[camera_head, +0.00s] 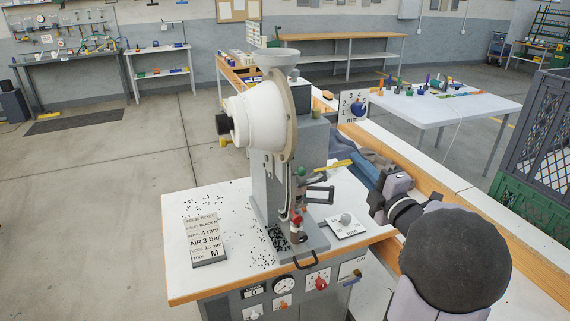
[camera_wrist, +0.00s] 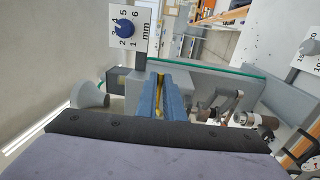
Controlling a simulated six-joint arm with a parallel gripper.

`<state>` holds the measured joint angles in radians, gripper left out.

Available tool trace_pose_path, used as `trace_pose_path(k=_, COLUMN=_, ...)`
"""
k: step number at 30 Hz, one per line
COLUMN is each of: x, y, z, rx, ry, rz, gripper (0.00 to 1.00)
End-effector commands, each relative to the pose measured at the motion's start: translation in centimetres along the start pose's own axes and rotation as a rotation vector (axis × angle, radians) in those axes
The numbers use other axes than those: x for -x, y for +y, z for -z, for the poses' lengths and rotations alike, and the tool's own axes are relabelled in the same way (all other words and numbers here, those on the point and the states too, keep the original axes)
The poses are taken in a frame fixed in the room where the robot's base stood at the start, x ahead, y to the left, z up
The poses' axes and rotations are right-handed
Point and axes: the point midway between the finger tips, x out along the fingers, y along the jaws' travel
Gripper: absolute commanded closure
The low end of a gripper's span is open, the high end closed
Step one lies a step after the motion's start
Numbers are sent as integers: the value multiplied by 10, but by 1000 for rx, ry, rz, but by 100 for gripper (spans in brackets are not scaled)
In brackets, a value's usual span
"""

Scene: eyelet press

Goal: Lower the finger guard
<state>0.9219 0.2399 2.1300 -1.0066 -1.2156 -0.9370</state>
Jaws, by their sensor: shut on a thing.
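The eyelet press (camera_head: 278,150) stands on a white-topped bench, with a white round housing and a grey column. My gripper (camera_head: 352,162) comes in from the right beside the column. Its blue fingers (camera_wrist: 161,82) are shut on a thin yellow bar (camera_head: 333,166), which also shows between them in the wrist view (camera_wrist: 160,98). A dark bracket (camera_head: 319,194) sits on the press's right side, just below the bar. I cannot tell which of these parts is the finger guard, or whether the bar joins the bracket. The fingers hide part of the bar.
A ticket plate (camera_head: 206,241) lies at the bench's left, among scattered small black eyelets. A small dial plate (camera_head: 346,226) lies right of the press base. A numbered dial with a blue knob (camera_head: 357,106) stands behind my gripper. The front panel carries gauges and knobs.

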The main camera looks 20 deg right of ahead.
Motion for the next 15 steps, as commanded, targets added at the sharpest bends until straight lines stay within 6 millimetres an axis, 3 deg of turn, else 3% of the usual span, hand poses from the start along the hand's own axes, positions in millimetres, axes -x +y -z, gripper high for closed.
trace_pose_path(k=15, x=11, y=-8, z=0, rx=-1, ry=0, rz=4, gripper=99)
